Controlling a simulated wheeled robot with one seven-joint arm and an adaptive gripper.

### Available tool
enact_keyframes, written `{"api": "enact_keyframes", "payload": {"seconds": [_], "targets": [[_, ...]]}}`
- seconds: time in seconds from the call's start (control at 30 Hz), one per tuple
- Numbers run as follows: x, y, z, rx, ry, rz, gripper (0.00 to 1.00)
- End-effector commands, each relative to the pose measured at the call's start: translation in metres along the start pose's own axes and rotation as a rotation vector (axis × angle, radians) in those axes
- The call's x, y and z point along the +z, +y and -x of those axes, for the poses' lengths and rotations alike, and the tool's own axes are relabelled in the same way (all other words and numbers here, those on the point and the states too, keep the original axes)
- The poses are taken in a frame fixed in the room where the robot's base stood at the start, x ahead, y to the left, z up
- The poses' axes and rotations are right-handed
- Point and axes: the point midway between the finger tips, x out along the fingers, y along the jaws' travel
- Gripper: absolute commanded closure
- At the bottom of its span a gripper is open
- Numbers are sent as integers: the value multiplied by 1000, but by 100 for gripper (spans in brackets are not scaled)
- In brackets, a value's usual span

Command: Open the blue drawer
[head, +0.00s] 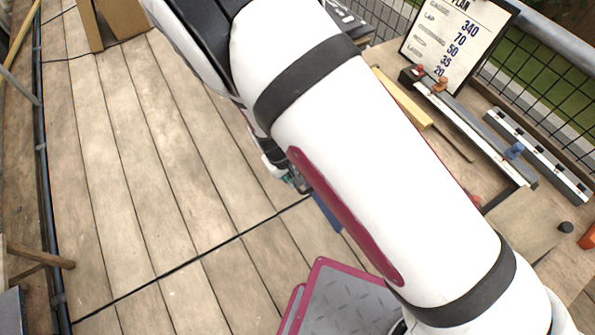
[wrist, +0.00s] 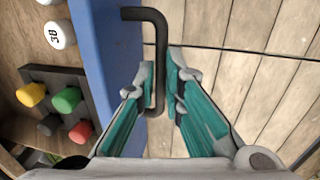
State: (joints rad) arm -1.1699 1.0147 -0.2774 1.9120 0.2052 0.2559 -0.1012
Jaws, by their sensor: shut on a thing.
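The blue drawer's front (wrist: 108,45) runs down the left of the wrist view. Its black bar handle (wrist: 160,30) stands out to the right of it. My gripper (wrist: 161,80) has its grey fingertips on either side of the handle and is shut on it. In the head view my white arm hides most of the drawer; a small blue piece (head: 328,213) shows beside the arm. My gripper (head: 290,178) is partly hidden there too. How far the drawer is open cannot be told.
Left of the blue front are a white cap marked 30 (wrist: 60,35) and a dark rack (wrist: 62,76) with coloured pegs. A clipboard plan (head: 455,40) stands at the back right by a mesh railing. Plank floor (head: 150,150) at the left is largely clear.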

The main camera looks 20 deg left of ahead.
Motion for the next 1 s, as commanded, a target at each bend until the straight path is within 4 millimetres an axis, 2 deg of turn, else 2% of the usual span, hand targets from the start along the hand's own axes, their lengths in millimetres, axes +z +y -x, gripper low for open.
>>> {"api": "enact_keyframes", "payload": {"seconds": [0.3,0.33,0.4,0.43,0.77,0.87,1.0], "targets": [[0,0,0,0,-1,0,100],[0,0,0,0,-1,0,88],[0,0,0,0,-1,0,73],[0,0,0,0,-1,0,70],[0,0,2,0,0,0,70],[-1,-1,11,0,2,0,70],[-1,-1,35,-1,3,1,70]]}}
